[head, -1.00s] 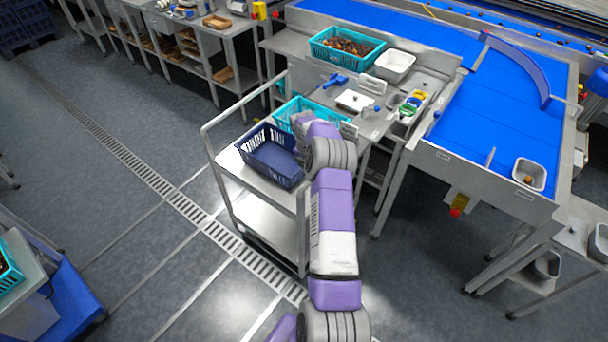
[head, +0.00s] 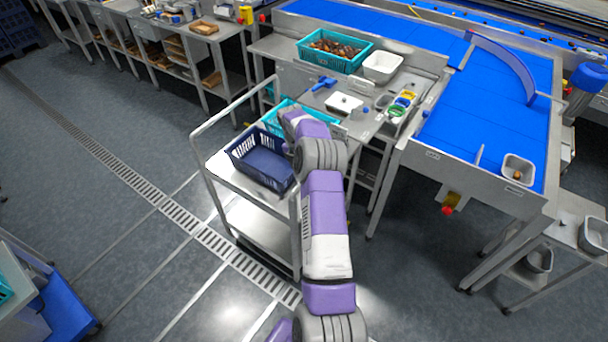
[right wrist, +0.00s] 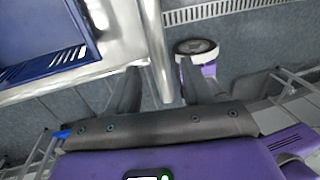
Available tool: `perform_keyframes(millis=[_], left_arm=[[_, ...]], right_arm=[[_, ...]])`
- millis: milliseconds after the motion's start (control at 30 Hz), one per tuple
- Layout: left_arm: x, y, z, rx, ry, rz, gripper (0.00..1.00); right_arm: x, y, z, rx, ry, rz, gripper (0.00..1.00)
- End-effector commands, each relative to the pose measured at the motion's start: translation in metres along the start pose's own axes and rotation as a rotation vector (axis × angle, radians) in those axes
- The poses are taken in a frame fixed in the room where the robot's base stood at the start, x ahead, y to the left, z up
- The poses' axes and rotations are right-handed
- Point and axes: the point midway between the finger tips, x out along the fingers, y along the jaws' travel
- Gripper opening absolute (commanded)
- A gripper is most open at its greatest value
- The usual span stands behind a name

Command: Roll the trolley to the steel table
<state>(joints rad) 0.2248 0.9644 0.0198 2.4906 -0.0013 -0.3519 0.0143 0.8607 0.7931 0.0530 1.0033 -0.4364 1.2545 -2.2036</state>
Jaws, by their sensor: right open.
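The steel trolley (head: 221,168) stands left of centre in the head view, with a tall rail at its left end. A navy crate (head: 262,160) sits on its upper shelf and also shows in the right wrist view (right wrist: 30,30). My right arm reaches over the trolley's right end and hides its gripper in the head view. In the right wrist view my right gripper (right wrist: 160,88) is open, with an upright steel post (right wrist: 154,40) between its fingers. A steel table (head: 285,49) stands behind the trolley; another (head: 226,30) is further left. My left gripper is out of view.
A teal crate (head: 335,55) of dates and a white tub (head: 383,66) stand on the nearer table. A blue conveyor (head: 485,125) is at right. A drain grating (head: 180,215) crosses the floor. The floor left of the trolley is clear.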

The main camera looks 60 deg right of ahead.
Motion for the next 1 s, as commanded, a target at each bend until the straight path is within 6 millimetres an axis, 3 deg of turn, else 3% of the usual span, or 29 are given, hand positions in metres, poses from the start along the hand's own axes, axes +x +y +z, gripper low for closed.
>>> perform_keyframes(millis=[100, 300, 1000], left_arm=[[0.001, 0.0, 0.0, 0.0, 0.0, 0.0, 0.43], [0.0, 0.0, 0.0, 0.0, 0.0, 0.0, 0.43], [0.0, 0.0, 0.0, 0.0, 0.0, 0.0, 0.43]], right_arm=[[-0.021, 0.0, 0.0, 0.001, -0.002, 0.003, 0.5], [-0.042, 0.0, 0.0, 0.001, 0.0, 0.001, 0.5], [-0.041, 0.002, -0.003, 0.005, 0.003, 0.002, 0.5]])
